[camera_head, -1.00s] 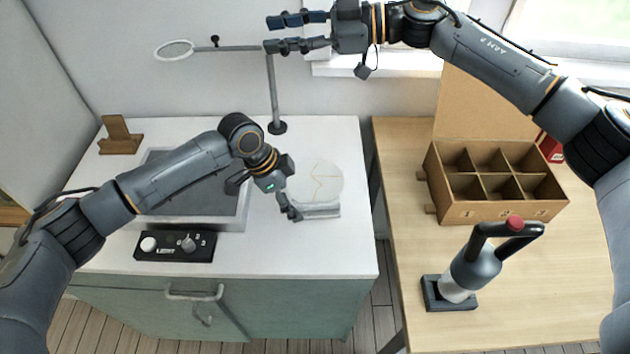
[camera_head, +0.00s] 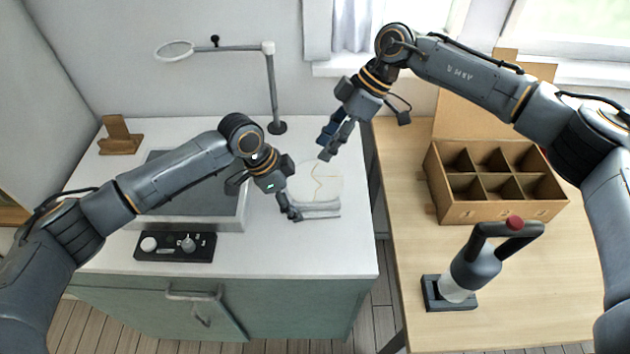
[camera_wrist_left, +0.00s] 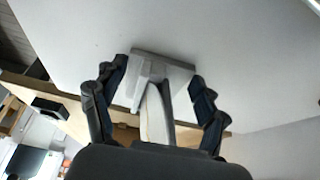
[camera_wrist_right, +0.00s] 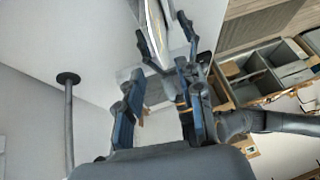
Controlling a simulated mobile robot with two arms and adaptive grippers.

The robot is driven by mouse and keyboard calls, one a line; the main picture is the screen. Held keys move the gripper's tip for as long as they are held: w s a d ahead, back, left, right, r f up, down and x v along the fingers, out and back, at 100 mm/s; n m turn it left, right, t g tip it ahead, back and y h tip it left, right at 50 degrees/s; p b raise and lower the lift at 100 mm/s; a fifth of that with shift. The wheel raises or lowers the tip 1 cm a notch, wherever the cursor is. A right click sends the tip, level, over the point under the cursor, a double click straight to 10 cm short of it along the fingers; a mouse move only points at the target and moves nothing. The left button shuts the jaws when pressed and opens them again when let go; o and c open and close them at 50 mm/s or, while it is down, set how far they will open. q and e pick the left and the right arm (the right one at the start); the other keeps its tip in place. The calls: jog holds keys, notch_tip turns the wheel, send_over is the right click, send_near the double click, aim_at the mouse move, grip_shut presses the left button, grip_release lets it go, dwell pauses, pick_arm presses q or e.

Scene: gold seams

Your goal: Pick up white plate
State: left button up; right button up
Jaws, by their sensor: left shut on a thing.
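The white plate (camera_head: 318,180) with gold seam lines stands on edge at the counter's right side, in a pale grey stand (camera_head: 318,211). In the left wrist view the plate shows edge-on (camera_wrist_left: 155,115), with the stand (camera_wrist_left: 160,72) beyond it. My right gripper (camera_head: 327,146) is open and empty, just above the plate's top, pointing down-left. In the right wrist view the plate edge (camera_wrist_right: 155,32) lies between and beyond the open fingers.
A magnifier lamp on a pole (camera_head: 272,90) stands behind the plate. A control box (camera_head: 175,246) and a grey sunken panel (camera_head: 185,205) lie to the left. On the wooden table are a divided box (camera_head: 490,210) and a dark-handled tool (camera_head: 470,270) in a holder.

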aim_at(316, 159)
jog(key=x, duration=0.5)
jog(key=shift+s+a+f, duration=0.15)
jog(key=shift+f, duration=0.1)
grip_shut()
